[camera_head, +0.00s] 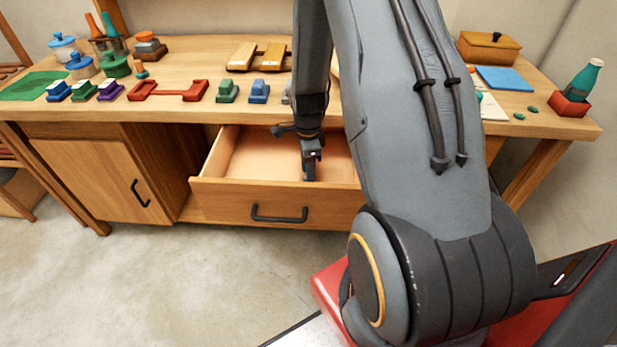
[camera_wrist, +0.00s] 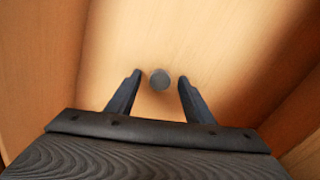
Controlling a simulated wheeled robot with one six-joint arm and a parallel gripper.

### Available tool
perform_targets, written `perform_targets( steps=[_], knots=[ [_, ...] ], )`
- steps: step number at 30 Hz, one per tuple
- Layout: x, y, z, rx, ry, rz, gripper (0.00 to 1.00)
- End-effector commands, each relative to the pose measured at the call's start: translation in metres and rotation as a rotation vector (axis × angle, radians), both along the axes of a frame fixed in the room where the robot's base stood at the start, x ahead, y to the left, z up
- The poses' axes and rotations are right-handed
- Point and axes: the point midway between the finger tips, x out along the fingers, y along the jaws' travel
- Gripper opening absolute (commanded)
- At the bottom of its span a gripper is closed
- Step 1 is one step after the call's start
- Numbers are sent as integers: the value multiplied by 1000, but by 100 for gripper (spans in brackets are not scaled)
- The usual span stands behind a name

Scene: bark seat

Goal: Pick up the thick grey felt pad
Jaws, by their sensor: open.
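The thick grey felt pad (camera_wrist: 160,79) is a small round grey disc lying on the pale wooden floor of the open drawer. In the wrist view it shows between and slightly beyond the tips of my gripper (camera_wrist: 159,75), which is open with one finger on each side. I cannot tell the height of the fingertips above the pad. In the head view my gripper (camera_head: 311,172) reaches down into the drawer (camera_head: 215,193), and the pad is hidden there.
The drawer walls stand around my gripper, with the front and black handle (camera_head: 279,214) nearest me. The workbench top (camera_head: 185,65) above holds a red bracket (camera_head: 168,91), small coloured blocks, jars and a wooden box (camera_head: 488,46). The rest of the drawer floor looks bare.

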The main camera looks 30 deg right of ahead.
Motion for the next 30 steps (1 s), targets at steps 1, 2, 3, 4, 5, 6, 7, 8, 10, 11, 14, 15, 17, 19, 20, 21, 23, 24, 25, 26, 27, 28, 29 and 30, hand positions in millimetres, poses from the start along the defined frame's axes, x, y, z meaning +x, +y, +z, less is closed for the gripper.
perform_targets(
  steps=[1, 2, 3, 4, 5, 6, 7, 8, 10, 11, 14, 15, 17, 19, 20, 21, 23, 24, 25, 26, 27, 28, 29, 30],
  knots=[
    [0, 0, 0, 0, 0, 0, 48],
    [0, 0, 0, 0, 0, 0, 48],
    [0, 0, 0, 0, 0, 0, 48],
    [0, 0, 0, 0, 0, 0, 46],
    [0, 0, 0, 0, 0, 0, 41],
    [0, 0, 0, 0, 0, 0, 34],
    [0, 0, 0, 0, 0, 0, 29],
    [0, 0, 0, 0, 0, 0, 24],
    [0, 0, 0, 0, 0, 0, 12],
    [0, 0, 0, 0, 0, 0, 7],
    [0, 0, 0, 0, 0, 0, 4],
    [0, 0, 0, 0, 0, 0, 4],
    [0, 0, 0, 0, 0, 0, 4],
    [0, 0, 0, 0, 0, 0, 4],
    [0, 0, 0, 0, 0, 0, 4],
    [0, 0, 1, 0, 0, 0, 4],
    [0, 0, 2, 0, 0, 0, 4],
    [0, 0, 3, 0, -1, 0, 4],
    [0, 0, 4, 0, -1, 0, 4],
    [1, 0, 6, 0, -1, 0, 4],
    [1, 0, 8, 0, -1, 0, 4],
    [1, 0, 11, 0, -1, 0, 4],
    [1, 0, 14, -1, -2, 0, 4],
    [1, 0, 18, -1, -2, 0, 4]
  ],
)
